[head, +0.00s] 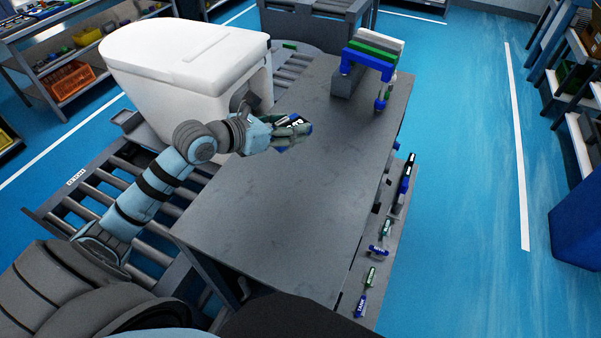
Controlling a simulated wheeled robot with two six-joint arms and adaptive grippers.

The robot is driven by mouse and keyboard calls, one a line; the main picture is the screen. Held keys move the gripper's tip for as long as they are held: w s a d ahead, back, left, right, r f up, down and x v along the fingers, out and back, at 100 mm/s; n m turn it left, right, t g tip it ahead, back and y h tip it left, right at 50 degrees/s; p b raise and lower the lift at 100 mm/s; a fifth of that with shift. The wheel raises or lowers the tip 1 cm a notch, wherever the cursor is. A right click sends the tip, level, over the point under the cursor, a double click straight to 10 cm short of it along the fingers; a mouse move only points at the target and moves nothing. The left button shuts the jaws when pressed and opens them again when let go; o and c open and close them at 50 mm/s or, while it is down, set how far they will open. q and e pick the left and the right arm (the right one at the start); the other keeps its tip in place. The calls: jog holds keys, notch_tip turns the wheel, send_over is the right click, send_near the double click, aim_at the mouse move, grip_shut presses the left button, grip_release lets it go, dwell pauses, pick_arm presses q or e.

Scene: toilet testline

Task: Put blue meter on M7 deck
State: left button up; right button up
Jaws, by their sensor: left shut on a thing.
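My left gripper (280,125) comes in from the left and is shut on a small dark device with blue edges and a white marking, which looks like the blue meter (298,124). It holds the meter over the left part of a grey deck (270,205), close to the toilet. The fingers hide part of the meter. I cannot tell the gap between the meter and the deck surface. No M7 label is readable on the deck. My right gripper is not in view.
A white toilet (185,65) stands on the roller conveyor (95,195) left of the deck. A grey block with blue, green and white handled pieces (370,60) stands at the deck's far end. Several small tools lie on a lower right ledge (360,270). The deck's middle and near part are clear.

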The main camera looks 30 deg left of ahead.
aim_at(290, 188)
pick_arm(q)
jog(key=f+b, duration=0.1)
jog(key=f, duration=0.5)
jog(key=f+b, duration=0.2)
jog(key=f, duration=0.4)
jog(key=f+b, duration=0.2)
jog(key=f, duration=0.4)
jog(key=shift+s+d+f, duration=0.15)
jog(key=shift+s+f, duration=0.1)
jog(key=shift+f, duration=0.05)
jog(key=shift+r, duration=0.1)
jog(key=o, duration=0.9)
jog(key=shift+f, duration=0.2)
jog(key=o, duration=0.4)
jog(key=shift+o, duration=0.2)
jog(key=shift+r, duration=0.1)
